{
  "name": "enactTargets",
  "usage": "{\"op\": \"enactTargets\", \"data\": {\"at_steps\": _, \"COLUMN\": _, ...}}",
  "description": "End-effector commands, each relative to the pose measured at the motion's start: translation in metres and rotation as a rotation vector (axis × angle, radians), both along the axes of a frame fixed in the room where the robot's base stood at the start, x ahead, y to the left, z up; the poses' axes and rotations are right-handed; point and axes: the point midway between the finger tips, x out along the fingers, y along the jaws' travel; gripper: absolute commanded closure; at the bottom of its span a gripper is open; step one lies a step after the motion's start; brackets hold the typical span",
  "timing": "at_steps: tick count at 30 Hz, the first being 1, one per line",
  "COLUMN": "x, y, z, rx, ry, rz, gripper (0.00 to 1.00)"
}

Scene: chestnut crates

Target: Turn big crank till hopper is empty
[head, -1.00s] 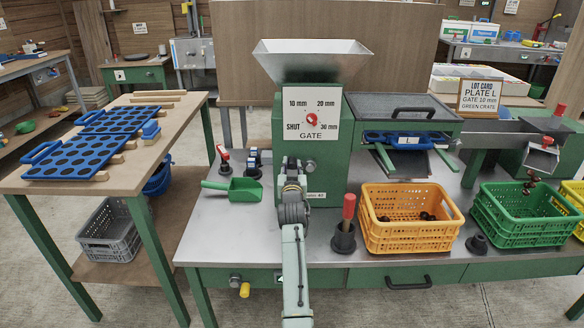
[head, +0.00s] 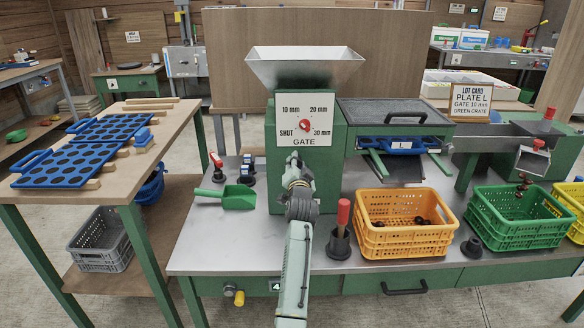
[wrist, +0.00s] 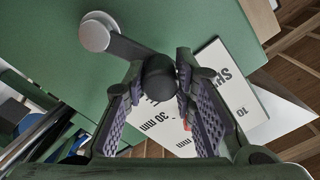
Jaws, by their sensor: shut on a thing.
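The green machine (head: 350,165) carries a metal hopper (head: 306,70). I see its bare back inner wall, but its bottom is hidden. The crank (wrist: 125,46) shows in the wrist view as a dark arm on a silver hub (wrist: 94,35). My gripper (wrist: 160,80) is shut on the crank's black knob (wrist: 158,76). In the head view my gripper (head: 295,168) is in front of the machine and hides the crank. The gate dial (head: 306,125) has a red knob. A few dark chestnuts (head: 522,188) show below the right spout (head: 532,160), above the green crate (head: 515,218).
An orange crate (head: 405,240) holds several chestnuts. A red-handled tool (head: 341,225) stands in a black holder close right of my arm. A green scoop (head: 232,197) lies left. Blue plates (head: 62,165) lie on the left table. The front left bench top is clear.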

Motion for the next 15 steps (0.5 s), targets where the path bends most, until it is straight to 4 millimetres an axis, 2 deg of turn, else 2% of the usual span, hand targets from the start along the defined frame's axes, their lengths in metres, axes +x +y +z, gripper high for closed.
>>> {"op": "enactTargets", "data": {"at_steps": 15, "x": 0.000, "y": -0.034, "z": 0.005, "rx": 0.494, "ry": 0.002, "rz": 0.000, "gripper": 1.00}}
